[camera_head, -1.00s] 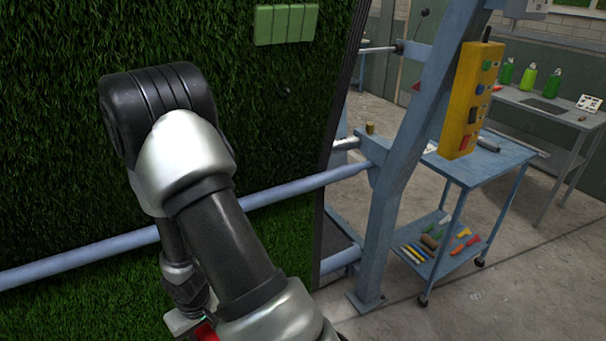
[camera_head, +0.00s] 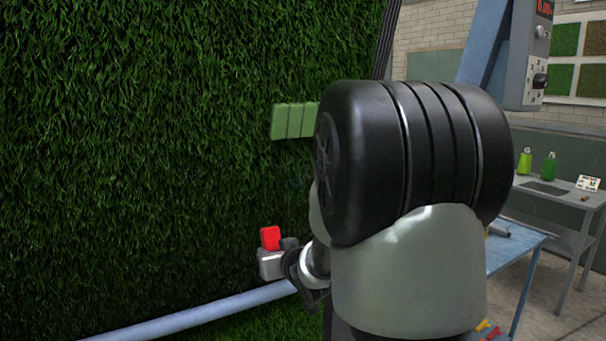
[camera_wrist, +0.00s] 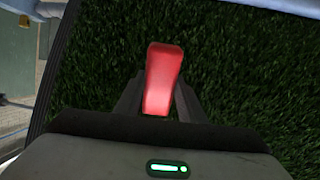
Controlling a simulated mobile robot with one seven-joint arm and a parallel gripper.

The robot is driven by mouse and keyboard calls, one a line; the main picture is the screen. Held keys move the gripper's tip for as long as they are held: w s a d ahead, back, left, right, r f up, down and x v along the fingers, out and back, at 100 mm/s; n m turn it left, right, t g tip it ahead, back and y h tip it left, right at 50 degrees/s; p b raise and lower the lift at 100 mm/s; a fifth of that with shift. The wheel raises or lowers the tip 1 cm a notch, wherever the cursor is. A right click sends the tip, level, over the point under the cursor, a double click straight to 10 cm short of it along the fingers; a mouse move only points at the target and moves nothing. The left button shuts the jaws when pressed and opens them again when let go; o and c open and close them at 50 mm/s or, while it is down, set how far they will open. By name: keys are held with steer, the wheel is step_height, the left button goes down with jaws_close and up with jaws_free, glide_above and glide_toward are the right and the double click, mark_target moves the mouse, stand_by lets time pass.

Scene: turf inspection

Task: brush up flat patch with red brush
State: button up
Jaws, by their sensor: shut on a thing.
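The upright dark green turf (camera_head: 150,130) fills the left half of the head view, and it also shows in the wrist view (camera_wrist: 245,75). My gripper (camera_wrist: 160,100) is shut on the red brush (camera_wrist: 163,75), whose red part stands up between the two fingers. In the head view the red brush (camera_head: 270,238) shows small in front of the lower turf, just above the pale blue bar. Its bristles are hidden, and I cannot tell whether it touches the turf. I cannot make out the edges of a flat patch.
A pale green strip (camera_head: 293,121) sits on the turf's right side, partly behind my arm. The pale blue bar (camera_head: 200,316) crosses low in front of the turf. A blue trolley (camera_head: 513,245) and a grey bench (camera_head: 560,196) with green bottles stand at right.

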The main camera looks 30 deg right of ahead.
steer(key=s+d+r+t+y, duration=0.1)
steer(key=s+r+t, duration=0.15)
steer(key=r, duration=0.65)
steer(key=s+d+r+n+t+b, duration=0.1)
steer(key=s+r+t, duration=0.15)
steer(key=r, duration=0.55)
steer(key=s+d+r+t+y, duration=0.1)
steer(key=s+d+r+t, duration=0.15)
steer(key=r, duration=0.65)
steer(key=p+x, duration=0.2)
steer(key=x, duration=0.5)
steer(key=shift+w+a+p, duration=0.2)
steer(key=shift+a+p, duration=0.1)
steer(key=shift+a, duration=0.05)
steer(key=shift+w+f+b, duration=0.1)
steer(key=shift+w+b, duration=0.05)
steer(key=shift+b, duration=0.25)
steer(key=shift+x, duration=1.35)
steer(key=shift+d, duration=0.15)
steer(key=shift+d, duration=0.9)
steer(key=shift+w+d+p, duration=0.15)
steer(key=shift+d+p, duration=0.55)
steer(key=shift+d, duration=2.3)
